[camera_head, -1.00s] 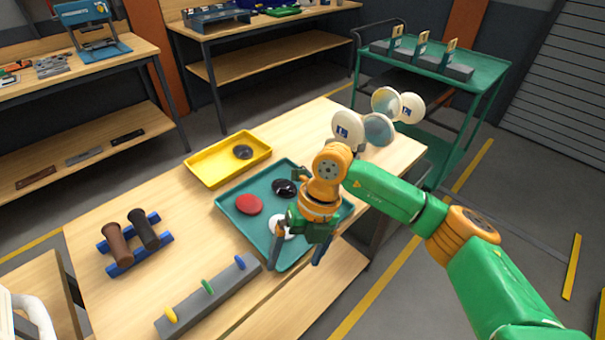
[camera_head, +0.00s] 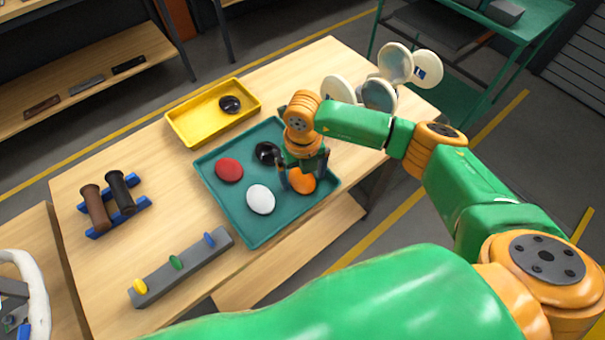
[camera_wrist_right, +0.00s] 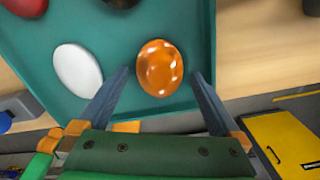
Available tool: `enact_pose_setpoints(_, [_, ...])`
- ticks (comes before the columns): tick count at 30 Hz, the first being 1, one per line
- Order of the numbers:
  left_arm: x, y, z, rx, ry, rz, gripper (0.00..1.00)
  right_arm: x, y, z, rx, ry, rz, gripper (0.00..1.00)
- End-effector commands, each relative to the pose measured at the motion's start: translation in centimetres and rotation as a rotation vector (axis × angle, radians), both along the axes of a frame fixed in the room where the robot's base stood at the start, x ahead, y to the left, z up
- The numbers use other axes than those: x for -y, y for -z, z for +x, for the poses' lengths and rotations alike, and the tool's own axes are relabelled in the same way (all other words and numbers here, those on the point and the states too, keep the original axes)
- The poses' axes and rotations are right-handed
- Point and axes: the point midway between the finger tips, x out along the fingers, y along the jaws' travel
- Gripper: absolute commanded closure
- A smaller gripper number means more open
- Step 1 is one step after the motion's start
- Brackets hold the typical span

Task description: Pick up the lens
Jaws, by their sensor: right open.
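Several oval lenses lie in a teal tray (camera_head: 238,231): a red one (camera_head: 229,170), a black one (camera_head: 267,152), a white one (camera_head: 261,199) and an orange, glossy, see-through one (camera_head: 302,181). My right gripper (camera_head: 303,178) is open over the right part of the tray, at the orange lens, and partly covers it. In the right wrist view the orange lens (camera_wrist_right: 160,67) shows whole, just ahead of and between the two spread fingers (camera_wrist_right: 160,76), with no finger visibly touching it. The white lens (camera_wrist_right: 78,71) lies left of the left finger. My left gripper is not in view.
A yellow tray (camera_head: 180,128) holding a dark round piece stands behind the teal tray. Round discs on a stand (camera_head: 378,93) are at the back right. A grey bar with coloured pegs (camera_head: 185,267) and a blue rack with two dark handles (camera_head: 108,203) are at the left.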

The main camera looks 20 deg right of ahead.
Motion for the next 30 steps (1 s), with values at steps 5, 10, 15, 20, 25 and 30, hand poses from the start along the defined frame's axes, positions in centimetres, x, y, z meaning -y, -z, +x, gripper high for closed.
enact_pose_setpoints(5, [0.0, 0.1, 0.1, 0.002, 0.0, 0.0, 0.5, 0.0, 0.1, 0.0, 0.001, -0.001, 0.001, 0.05])
enact_pose_setpoints(10, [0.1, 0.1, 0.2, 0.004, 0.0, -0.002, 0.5, 0.0, 0.0, 0.0, 0.001, -0.001, 0.001, 0.51])
enact_pose_setpoints(15, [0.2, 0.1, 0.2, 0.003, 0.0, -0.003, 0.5, 0.0, 0.0, 0.0, 0.001, 0.0, 0.001, 0.81])
enact_pose_setpoints(20, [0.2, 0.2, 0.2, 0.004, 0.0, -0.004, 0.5, 0.0, -0.2, 0.1, 0.002, 0.0, 0.002, 0.81])
enact_pose_setpoints(25, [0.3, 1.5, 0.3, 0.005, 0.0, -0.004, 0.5, -0.1, -3.5, 0.3, 0.011, -0.002, 0.004, 0.81])
enact_pose_setpoints(30, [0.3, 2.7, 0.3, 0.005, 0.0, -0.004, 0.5, -0.1, -7.8, 0.1, 0.008, -0.002, 0.002, 0.81])
